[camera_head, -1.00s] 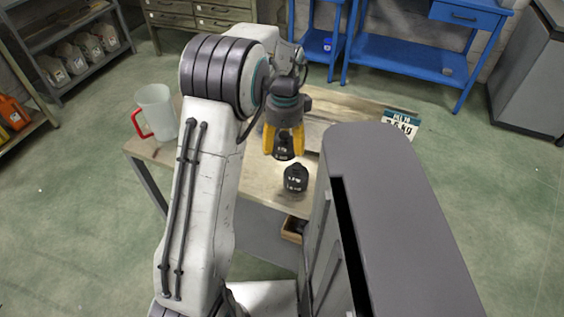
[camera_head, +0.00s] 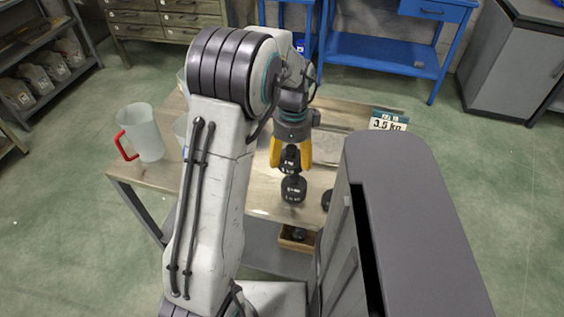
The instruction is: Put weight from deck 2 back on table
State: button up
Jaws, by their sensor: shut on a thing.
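My gripper (camera_head: 291,158), with yellow fingers, is over the wooden table (camera_head: 258,192) and shut on a small black weight (camera_head: 290,163). Another black weight (camera_head: 293,190) with pale lettering shows directly below the held one, seemingly on the table. Whether the two touch I cannot tell. A third dark weight (camera_head: 326,200) is partly hidden by the grey cabinet. No deck number is readable, so I cannot tell which part is deck 2.
A red-handled jug (camera_head: 143,132) stands on the table's left. A kg sign (camera_head: 388,121) stands at the back right. A wooden box (camera_head: 296,240) sits lower, below the table's front edge.

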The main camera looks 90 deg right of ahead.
jog(key=p, duration=0.4)
send_over(255, 186)
jog(key=f, duration=0.6)
jog(key=shift+d, duration=0.25)
jog(key=shift+f, duration=1.95)
jog(key=o, duration=1.2)
jog(key=shift+a+f, duration=0.1)
jog(key=r, duration=1.2)
jog(key=shift+d, duration=0.2)
jog(key=shift+r, duration=0.1)
